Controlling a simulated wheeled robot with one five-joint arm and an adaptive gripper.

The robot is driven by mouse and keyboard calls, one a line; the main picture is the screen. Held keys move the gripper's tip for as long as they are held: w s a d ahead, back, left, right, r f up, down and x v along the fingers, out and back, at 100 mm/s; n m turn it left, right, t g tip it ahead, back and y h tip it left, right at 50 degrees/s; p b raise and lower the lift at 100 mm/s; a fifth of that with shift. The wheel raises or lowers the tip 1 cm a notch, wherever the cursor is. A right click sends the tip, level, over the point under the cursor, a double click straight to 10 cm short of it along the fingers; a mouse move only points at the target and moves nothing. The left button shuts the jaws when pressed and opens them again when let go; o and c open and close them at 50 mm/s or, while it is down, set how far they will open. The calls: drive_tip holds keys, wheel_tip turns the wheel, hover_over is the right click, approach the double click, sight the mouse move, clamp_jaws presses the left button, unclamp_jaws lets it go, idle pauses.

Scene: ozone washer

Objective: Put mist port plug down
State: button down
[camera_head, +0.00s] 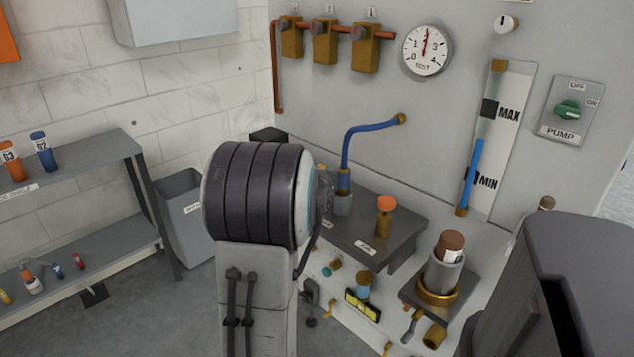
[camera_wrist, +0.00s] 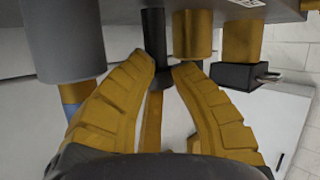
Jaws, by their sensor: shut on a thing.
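My gripper (camera_wrist: 165,68) shows in the wrist view with two ridged yellow-brown fingers closed toward each other. A dark upright cylinder with a wider lower end (camera_wrist: 155,30) is between the fingertips; I take it to be the mist port plug. Its top runs up to the underside of a grey ledge (camera_wrist: 120,8). I cannot tell whether it touches or sits in anything there. In the head view my arm hides the gripper and the plug.
Brass cylinders (camera_wrist: 192,35) hang close to the right fingertip, beside a black block (camera_wrist: 240,76). A large grey cylinder (camera_wrist: 65,40) is at left. In the head view, a grey ledge (camera_head: 345,240) carries a blue bent pipe (camera_head: 347,150) and an orange-topped brass fitting (camera_head: 385,222).

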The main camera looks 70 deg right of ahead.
drive_tip(key=shift+f, duration=0.2)
drive_tip(key=c, duration=1.3)
unclamp_jaws()
drive_tip(key=shift+c, duration=0.2)
drive_tip(key=shift+r, duration=0.15)
drive_tip(key=shift+r, duration=0.2)
drive_tip(key=v, duration=1.2)
drive_tip(key=shift+p, duration=0.45)
drive_tip(key=shift+f, duration=0.15)
